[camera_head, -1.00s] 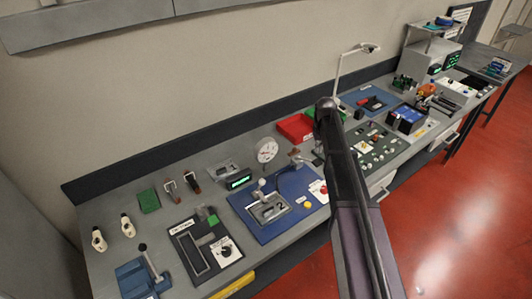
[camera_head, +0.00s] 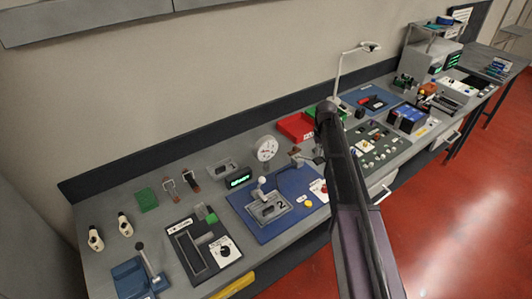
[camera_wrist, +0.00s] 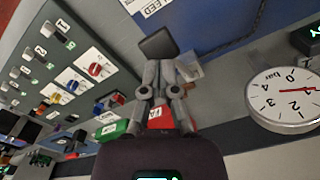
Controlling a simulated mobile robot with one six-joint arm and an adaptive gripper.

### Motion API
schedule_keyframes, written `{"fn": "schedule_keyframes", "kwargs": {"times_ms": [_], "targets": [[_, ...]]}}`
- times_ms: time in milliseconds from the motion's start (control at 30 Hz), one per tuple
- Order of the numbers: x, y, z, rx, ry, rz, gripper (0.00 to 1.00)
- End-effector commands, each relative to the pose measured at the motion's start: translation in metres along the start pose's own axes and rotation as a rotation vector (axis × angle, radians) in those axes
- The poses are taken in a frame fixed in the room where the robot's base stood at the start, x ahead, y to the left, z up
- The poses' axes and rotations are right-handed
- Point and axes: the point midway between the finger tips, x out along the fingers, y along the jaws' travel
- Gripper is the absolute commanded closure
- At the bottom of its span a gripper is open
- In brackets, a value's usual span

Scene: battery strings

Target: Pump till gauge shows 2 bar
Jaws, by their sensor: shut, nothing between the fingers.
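The round white pressure gauge (camera_head: 266,148) stands at the back of the bench, left of my arm. In the wrist view the gauge (camera_wrist: 287,98) is at the right, upside down. Its red needle points to the picture's right, apparently near 1; the exact reading is unclear. My gripper (camera_wrist: 158,68) is shut and empty, with a dark block at its tip. In the head view it is mostly hidden behind my arm. A small brown-topped fixture (camera_head: 296,152) stands between gauge and arm; I cannot tell whether it is the pump. A "BLEED" label (camera_wrist: 152,5) shows at the top.
A blue board (camera_head: 270,225) with a white-knobbed lever (camera_head: 262,181) lies in front of the gauge. A red bin (camera_head: 295,126) stands behind. A panel of knobs and switches (camera_wrist: 60,60) fills the left of the wrist view.

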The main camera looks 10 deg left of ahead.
Motion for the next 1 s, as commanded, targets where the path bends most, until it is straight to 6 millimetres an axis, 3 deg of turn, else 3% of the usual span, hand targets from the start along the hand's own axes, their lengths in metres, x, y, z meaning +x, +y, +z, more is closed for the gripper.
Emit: {"fn": "schedule_keyframes", "kwargs": {"times_ms": [1000], "targets": [[0.034,0.002,0.003,0.000,0.001,0.000,1.00]]}}
